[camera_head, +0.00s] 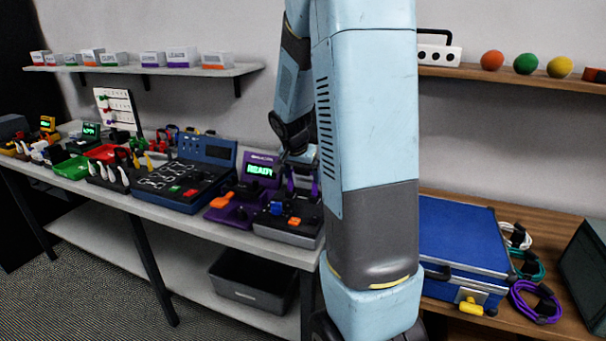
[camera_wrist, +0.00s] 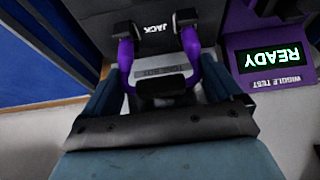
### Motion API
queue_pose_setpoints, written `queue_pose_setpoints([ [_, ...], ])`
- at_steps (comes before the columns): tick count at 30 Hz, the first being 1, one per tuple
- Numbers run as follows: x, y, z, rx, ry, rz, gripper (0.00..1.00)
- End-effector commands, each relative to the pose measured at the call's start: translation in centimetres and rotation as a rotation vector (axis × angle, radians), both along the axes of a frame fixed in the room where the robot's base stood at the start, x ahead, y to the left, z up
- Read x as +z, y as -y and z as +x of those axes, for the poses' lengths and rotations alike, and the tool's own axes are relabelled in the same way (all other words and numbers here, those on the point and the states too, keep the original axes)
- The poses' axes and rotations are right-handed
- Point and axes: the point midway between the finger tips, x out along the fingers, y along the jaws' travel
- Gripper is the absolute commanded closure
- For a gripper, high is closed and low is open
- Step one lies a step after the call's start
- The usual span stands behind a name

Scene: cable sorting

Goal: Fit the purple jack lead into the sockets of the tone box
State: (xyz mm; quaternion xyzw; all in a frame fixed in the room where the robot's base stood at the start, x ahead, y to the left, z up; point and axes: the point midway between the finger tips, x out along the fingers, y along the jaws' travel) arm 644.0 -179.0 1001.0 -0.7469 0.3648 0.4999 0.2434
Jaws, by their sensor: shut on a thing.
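The purple jack lead (camera_wrist: 194,66) is bent in a U in the wrist view, with a black middle grip and a black plug at each end. My gripper (camera_wrist: 160,88) is shut on its middle, one finger on each side. In the head view the tone box (camera_head: 288,232) stands at the bench's right end, below my gripper. My arm partly hides the lead (camera_head: 315,188) there.
A purple wiggle test unit (camera_head: 262,170) showing "READY" stands just left of the tone box; its screen also shows in the wrist view (camera_wrist: 272,62). A blue tester (camera_head: 190,175) is farther left. A blue case (camera_head: 460,240) and coiled cables (camera_head: 535,300) lie on the right-hand table.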

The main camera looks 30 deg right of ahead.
Motion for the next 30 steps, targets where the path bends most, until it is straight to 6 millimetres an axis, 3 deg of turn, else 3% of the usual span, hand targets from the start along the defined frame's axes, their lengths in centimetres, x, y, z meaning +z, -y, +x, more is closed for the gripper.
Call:
queue_pose_setpoints([
  [30, -0.88, -0.03, 0.00, 0.001, 0.000, 0.000, 0.39],
])
